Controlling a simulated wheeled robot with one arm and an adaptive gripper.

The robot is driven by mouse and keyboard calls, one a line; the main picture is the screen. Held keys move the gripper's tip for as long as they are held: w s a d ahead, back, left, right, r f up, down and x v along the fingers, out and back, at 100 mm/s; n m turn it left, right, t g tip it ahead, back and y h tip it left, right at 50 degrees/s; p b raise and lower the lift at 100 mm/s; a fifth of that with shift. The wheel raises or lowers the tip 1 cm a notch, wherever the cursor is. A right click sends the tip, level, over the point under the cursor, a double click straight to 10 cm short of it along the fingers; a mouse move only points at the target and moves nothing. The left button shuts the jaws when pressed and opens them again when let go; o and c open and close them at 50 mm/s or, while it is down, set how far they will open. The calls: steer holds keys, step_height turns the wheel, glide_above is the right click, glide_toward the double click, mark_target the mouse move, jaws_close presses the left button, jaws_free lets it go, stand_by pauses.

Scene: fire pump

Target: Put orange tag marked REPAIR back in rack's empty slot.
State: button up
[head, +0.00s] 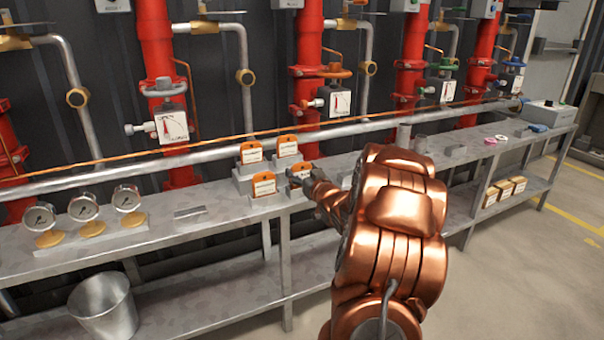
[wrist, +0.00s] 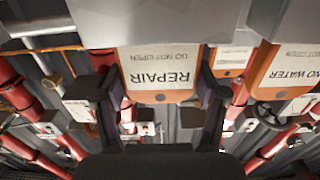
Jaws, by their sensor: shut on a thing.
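The orange tag marked REPAIR, with a white label reading DO NOT OPEN, shows upside down in the wrist view (wrist: 160,72). My gripper (wrist: 160,98) is shut on it, one dark finger at each side. The tag's end away from my palm meets the grey stepped rack (wrist: 160,22); I cannot tell whether it sits in a slot. In the head view the held tag (head: 301,168) is at the rack's front right, partly hidden by my gripper (head: 297,180). The rack (head: 243,184) stands on the bench and holds other orange tags.
A NO WATER tag (wrist: 285,75) stands close beside the held tag, and another tag (wrist: 228,62) is behind. Gauges (head: 84,207) stand left on the bench (head: 190,232). Red pipes (head: 310,70) and a horizontal grey pipe (head: 110,172) run behind. A bucket (head: 104,305) is below.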

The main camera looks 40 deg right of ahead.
steer(key=shift+f, duration=0.1)
steer(key=o, duration=1.2)
steer(key=shift+c, duration=0.2)
steer(key=shift+s, duration=0.15)
steer(key=p+v, duration=0.2)
steer(key=v, duration=0.9)
steer(key=shift+s+a, duration=0.2)
steer(key=shift+s, duration=0.1)
